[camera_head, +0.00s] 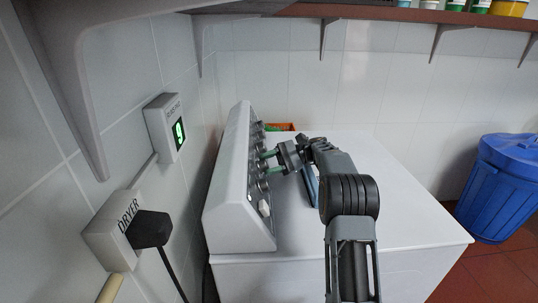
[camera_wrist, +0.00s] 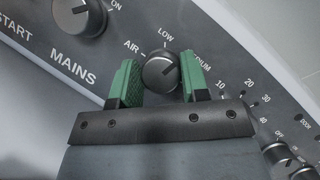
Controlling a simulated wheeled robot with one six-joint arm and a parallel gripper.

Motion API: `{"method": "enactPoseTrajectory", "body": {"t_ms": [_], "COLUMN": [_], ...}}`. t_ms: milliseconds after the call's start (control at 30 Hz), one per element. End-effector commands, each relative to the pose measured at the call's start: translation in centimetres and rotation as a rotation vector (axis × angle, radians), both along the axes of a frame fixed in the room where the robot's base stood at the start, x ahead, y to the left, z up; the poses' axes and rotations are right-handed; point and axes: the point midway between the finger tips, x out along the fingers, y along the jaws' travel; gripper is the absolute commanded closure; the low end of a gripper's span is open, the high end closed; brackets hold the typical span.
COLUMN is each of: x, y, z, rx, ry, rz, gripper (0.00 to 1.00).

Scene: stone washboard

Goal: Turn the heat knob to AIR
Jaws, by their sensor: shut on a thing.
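The heat knob (camera_wrist: 159,74) is a dark round knob with a light pointer mark, on the grey panel with AIR, LOW and a partly covered MEDIUM printed around it. In the head view my gripper (camera_head: 268,162) reaches left to the dryer's panel (camera_head: 231,178). The fingers and neighbouring knobs make the heat knob hard to pick out there.
The MAINS knob (camera_wrist: 79,16) is at upper left, and a timer dial with numbers is partly visible at right, with small switches (camera_wrist: 277,155) below. The white dryer top (camera_head: 390,200) is mostly clear. A blue bin (camera_head: 500,185) stands at right; a shelf runs above.

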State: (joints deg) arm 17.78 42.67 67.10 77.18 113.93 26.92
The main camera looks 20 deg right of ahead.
Motion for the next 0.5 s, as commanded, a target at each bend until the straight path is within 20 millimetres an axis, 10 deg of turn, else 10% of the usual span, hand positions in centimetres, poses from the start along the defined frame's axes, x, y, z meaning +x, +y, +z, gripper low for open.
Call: {"method": "enactPoseTrajectory", "body": {"t_ms": [500], "x": [0.08], "y": [0.03], "z": [0.29], "rx": [-0.088], "ry": [-0.434], "rz": [0.208], "gripper": [0.82]}}
